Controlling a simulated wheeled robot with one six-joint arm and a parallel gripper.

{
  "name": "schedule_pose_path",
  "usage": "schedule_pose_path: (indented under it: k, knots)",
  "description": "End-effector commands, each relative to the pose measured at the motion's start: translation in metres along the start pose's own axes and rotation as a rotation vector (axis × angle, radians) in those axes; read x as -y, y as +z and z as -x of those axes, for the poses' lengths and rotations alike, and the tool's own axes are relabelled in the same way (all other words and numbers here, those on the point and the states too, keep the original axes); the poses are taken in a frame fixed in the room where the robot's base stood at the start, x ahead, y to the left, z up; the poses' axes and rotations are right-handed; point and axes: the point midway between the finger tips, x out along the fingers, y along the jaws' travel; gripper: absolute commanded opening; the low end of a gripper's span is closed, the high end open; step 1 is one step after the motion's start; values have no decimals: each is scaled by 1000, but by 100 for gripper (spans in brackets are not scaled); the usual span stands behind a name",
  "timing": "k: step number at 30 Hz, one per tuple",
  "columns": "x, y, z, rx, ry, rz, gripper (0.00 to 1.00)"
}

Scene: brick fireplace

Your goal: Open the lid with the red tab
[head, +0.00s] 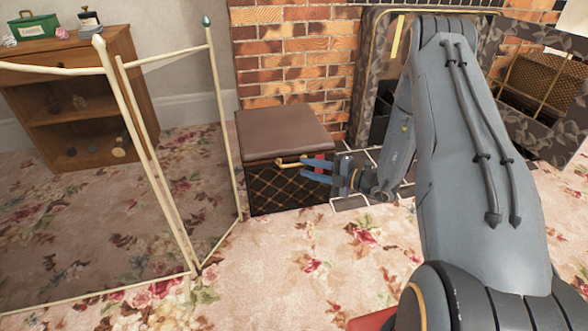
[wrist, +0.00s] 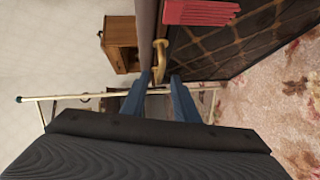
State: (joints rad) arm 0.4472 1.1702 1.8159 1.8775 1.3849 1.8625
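A dark box with a gold lattice front (head: 290,190) stands against the brick wall, with a brown padded lid (head: 283,132) lying closed on it. A gold handle (head: 288,163) sticks out at the lid's front edge; it also shows in the wrist view (wrist: 159,55). A red tab (head: 321,158) is to the right of the handle, partly behind my gripper; the wrist view shows it at the top (wrist: 200,12). My gripper (head: 303,168) is at the box front. Its blue fingers are apart, and the handle's lower end appears between their tips (wrist: 159,78). I cannot tell whether they touch it.
A cream-framed folding screen (head: 150,130) stands at the left, close to the box. A wooden cabinet (head: 85,95) is behind it. The fireplace (head: 372,75) is right of the box, partly behind my arm. Floral carpet (head: 300,280) is clear in front.

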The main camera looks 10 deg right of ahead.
Motion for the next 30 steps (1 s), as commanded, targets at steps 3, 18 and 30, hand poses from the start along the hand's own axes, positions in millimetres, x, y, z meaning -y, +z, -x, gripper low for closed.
schedule_pose_path:
  k: [3,18,30]
  knots:
    - [3,0,-21,-3,-1,3,27]
    - [0,-1,-58,-1,-2,2,27]
    - [0,-1,-58,-2,-2,3,0]
